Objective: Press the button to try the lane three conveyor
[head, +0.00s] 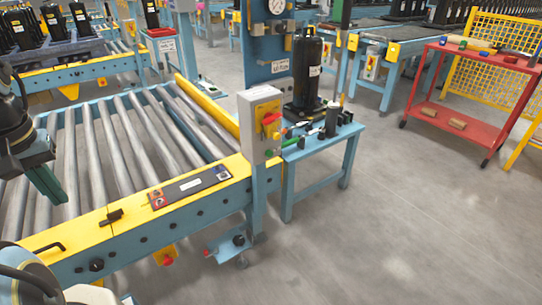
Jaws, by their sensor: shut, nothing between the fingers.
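A grey control box (258,125) stands on a blue post at the near conveyor's right end. Its yellow face carries a red handle (270,119), with a small green part (269,153) that looks like a button low down. The near roller conveyor (215,182) has a yellow front rail; I cannot read any lane number on it. A small yellow box with a red button (168,262) hangs under that rail. My gripper (60,198) is at the left edge above the rollers, its greenish fingers shut and empty, well away from the control box and both buttons.
A red cart (470,125) stands farther right. The right floor is clear.

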